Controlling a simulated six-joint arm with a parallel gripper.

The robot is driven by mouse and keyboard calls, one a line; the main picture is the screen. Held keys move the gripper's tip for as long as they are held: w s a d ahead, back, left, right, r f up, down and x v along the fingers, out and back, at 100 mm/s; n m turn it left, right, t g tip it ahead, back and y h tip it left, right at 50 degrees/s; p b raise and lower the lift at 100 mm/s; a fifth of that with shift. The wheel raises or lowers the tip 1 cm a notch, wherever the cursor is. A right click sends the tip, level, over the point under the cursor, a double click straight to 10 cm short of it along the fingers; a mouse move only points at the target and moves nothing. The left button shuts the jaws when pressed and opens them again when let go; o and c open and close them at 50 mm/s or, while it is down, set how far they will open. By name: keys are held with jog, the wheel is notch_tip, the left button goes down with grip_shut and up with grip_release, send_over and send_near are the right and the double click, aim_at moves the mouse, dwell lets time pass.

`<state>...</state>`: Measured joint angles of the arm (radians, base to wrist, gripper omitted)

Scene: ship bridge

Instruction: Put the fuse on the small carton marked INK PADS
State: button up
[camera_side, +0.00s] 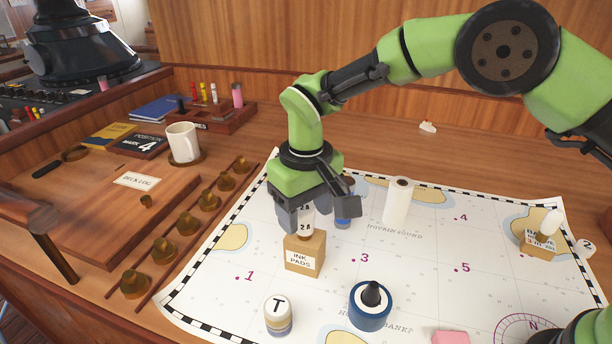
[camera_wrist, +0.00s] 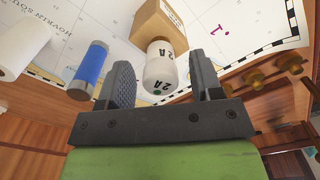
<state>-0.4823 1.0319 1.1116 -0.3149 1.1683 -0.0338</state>
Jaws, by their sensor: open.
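The fuse (camera_side: 305,226) is a white cylinder marked 2 A. It stands upright on top of the small brown carton (camera_side: 304,257) marked INK PADS. In the wrist view the fuse (camera_wrist: 160,70) sits between my two fingers with its base at the carton (camera_wrist: 153,20). My gripper (camera_side: 308,214) is open, with a finger on either side of the fuse. In the wrist view my gripper (camera_wrist: 162,80) shows gaps between the fingers and the fuse. The upper part of the fuse is partly hidden by my gripper in the side view.
A blue cylinder (camera_wrist: 88,70) and a white roll (camera_side: 397,202) stand close behind my gripper. Another carton (camera_side: 539,244) stands at right. The chart's middle right is clear.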

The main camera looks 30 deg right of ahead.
aim_at(307, 207)
notch_tip(307, 207, up, 10)
jog(key=shift+r, duration=0.1)
jog(key=s+d+r+m+t+y, duration=0.2)
jog(key=s+d+r+m+t, duration=0.2)
jog(key=s+d+r, duration=1)
jog(key=s+d+f+m+t, duration=0.2)
jog(key=s+f+t, duration=0.1)
jog(key=s, duration=0.5)
jog(key=shift+s+d+f, duration=0.3)
jog(key=shift+d+f, duration=0.05)
